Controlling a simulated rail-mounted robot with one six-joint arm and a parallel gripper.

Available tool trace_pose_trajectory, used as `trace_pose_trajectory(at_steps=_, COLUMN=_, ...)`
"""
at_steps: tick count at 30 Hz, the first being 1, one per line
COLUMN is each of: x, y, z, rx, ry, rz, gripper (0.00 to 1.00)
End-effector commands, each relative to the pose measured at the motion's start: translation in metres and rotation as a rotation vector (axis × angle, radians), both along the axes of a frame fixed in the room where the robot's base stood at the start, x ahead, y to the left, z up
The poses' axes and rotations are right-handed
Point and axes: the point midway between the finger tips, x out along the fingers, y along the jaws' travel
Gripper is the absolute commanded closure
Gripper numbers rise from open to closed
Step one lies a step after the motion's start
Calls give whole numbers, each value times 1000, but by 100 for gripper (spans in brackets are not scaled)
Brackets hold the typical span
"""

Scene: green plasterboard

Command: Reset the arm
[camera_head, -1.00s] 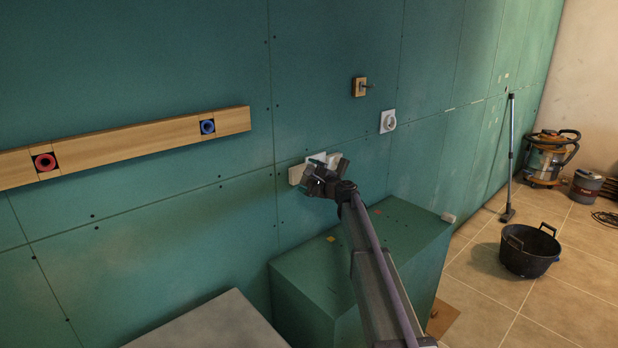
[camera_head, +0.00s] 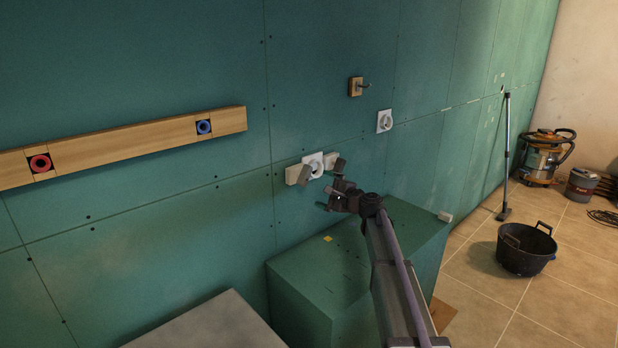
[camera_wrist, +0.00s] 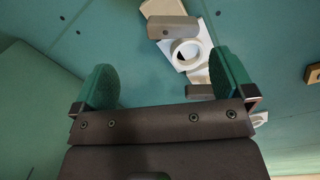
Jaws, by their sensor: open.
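My arm reaches up from the bottom of the head view, and my gripper (camera_head: 333,183) is in front of the green wall, above the green box. In the wrist view my gripper (camera_wrist: 165,85) has its two green-padded fingers spread wide with nothing between them. A white socket (camera_head: 314,164) is on the wall just beyond the gripper, with small pale blocks beside it. In the wrist view the white socket (camera_wrist: 187,52) shows past the fingers, with a grey-brown block (camera_wrist: 172,27) overlapping its edge.
A wooden rail (camera_head: 120,147) with red and blue rings runs along the wall at left. Another socket (camera_head: 384,121) and a wooden block with a hook (camera_head: 356,87) are higher right. The green box (camera_head: 310,275) stands below. A black bucket (camera_head: 527,250) is on the floor.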

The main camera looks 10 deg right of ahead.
Motion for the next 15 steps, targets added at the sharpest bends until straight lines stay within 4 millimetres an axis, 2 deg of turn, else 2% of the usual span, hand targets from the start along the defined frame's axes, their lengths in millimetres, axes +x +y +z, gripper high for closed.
trace_pose_trajectory(at_steps=2, x=-33, y=15, z=-22, rx=-203, ry=0, rz=105, gripper=0)
trace_pose_trajectory(at_steps=5, x=-106, y=38, z=-65, rx=-543, ry=35, rz=304, gripper=0)
trace_pose_trajectory(at_steps=6, x=-141, y=46, z=-85, rx=-684, ry=62, rz=398, gripper=0)
trace_pose_trajectory(at_steps=7, x=-169, y=51, z=-99, rx=-786, ry=85, rz=471, gripper=0)
trace_pose_trajectory(at_steps=8, x=-196, y=53, z=-112, rx=-884, ry=114, rz=544, gripper=0)
trace_pose_trajectory(at_steps=9, x=-234, y=53, z=-128, rx=-1008, ry=157, rz=638, gripper=0)
trace_pose_trajectory(at_steps=11, x=-290, y=49, z=-146, rx=-1178, ry=231, rz=776, gripper=0)
trace_pose_trajectory(at_steps=12, x=-325, y=45, z=-155, rx=-1278, ry=284, rz=856, gripper=0)
trace_pose_trajectory(at_steps=15, x=-395, y=33, z=-164, rx=-1464, ry=406, rz=999, gripper=0)
